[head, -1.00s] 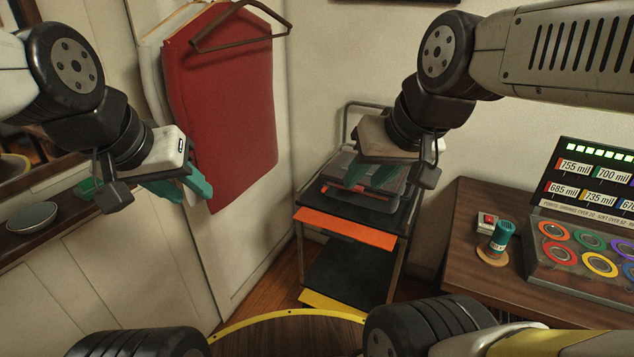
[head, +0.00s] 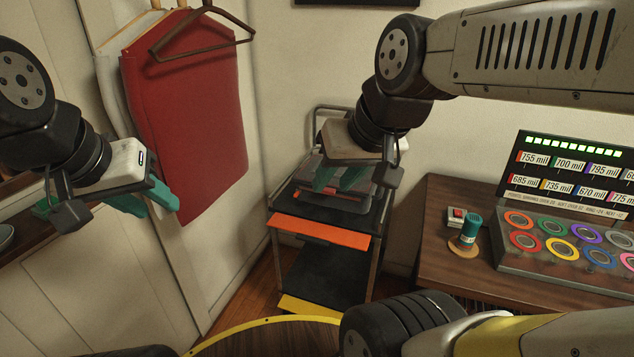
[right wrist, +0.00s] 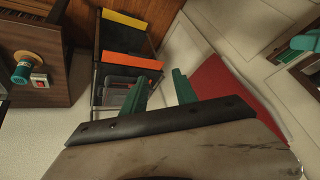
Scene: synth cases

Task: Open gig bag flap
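I cannot make out a gig bag or its flap for certain. A grey, flat case-like object (head: 356,196) lies on the top shelf of a black cart, partly hidden behind my right gripper. My right gripper (head: 338,180) appears in front of it in the head view, teal fingers apart. In the right wrist view the right gripper (right wrist: 160,92) is open with nothing between its fingers, and the grey object (right wrist: 118,88) shows beyond the left finger. My left gripper (head: 146,204) is open and appears empty, in front of the lower left of a red hanging cover (head: 190,110).
The cart (head: 325,268) has an orange front edge and a yellow lower edge. A wooden cabinet (head: 440,240) at right carries a teal-topped cylinder (head: 469,229), a red-buttoned box (head: 456,217) and a rack of coloured rings (head: 560,245). A yellow-rimmed round surface (head: 270,340) is nearest me.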

